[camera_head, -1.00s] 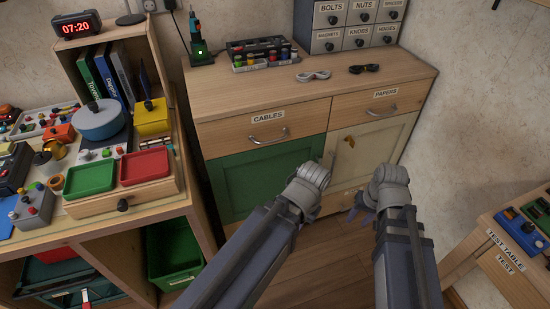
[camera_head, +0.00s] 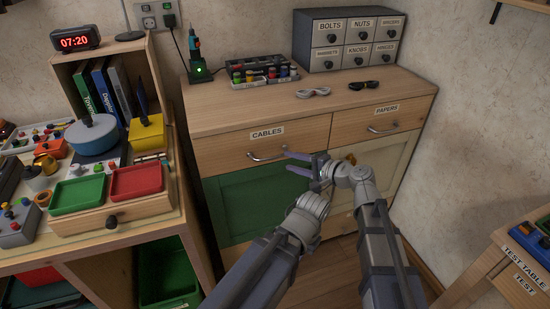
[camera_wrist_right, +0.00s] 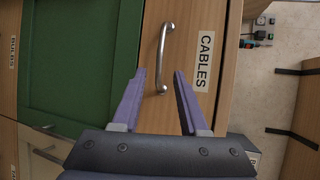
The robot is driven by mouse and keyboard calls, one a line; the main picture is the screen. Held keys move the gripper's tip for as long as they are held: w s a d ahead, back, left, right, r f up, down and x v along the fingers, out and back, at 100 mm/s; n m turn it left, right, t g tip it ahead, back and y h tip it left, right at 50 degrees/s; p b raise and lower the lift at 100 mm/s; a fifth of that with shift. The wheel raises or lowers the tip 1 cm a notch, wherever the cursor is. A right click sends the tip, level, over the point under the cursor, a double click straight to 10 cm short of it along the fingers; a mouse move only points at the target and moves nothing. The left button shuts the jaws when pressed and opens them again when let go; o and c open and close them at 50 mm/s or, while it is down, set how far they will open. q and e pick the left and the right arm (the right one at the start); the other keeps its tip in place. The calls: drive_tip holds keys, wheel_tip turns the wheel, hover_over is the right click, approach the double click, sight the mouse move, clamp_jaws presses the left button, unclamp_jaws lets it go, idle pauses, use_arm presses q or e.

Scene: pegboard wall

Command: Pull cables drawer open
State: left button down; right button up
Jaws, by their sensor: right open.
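The cables drawer (camera_head: 225,150) is shut in the wooden cabinet, above a green door, with a white CABLES label. Its silver bar handle (camera_head: 268,156) is at the drawer's front. My right gripper (camera_head: 295,163) is open just in front of the drawer, near the right end of the handle. In the right wrist view the handle (camera_wrist_right: 164,58) lies ahead, between the lines of the two open fingers (camera_wrist_right: 158,85), and nothing is held. My left arm comes in from the bottom; its wrist (camera_head: 308,210) shows below the right one, and its fingers are hidden.
The papers drawer (camera_head: 350,127) is shut on the right. Cable coils, a paint rack (camera_head: 262,75) and a small-parts cabinet (camera_head: 348,42) stand on top. A shelf unit with trays (camera_head: 77,193) is at left, a test table (camera_head: 525,260) at lower right.

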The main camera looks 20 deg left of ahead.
sight(275, 157)
drive_tip(key=b+x, duration=0.2)
drive_tip(key=x, duration=0.5)
drive_tip(key=shift+w+a+f, duration=0.15)
drive_tip(key=shift+a, duration=0.15)
clamp_jaws()
idle(1.2)
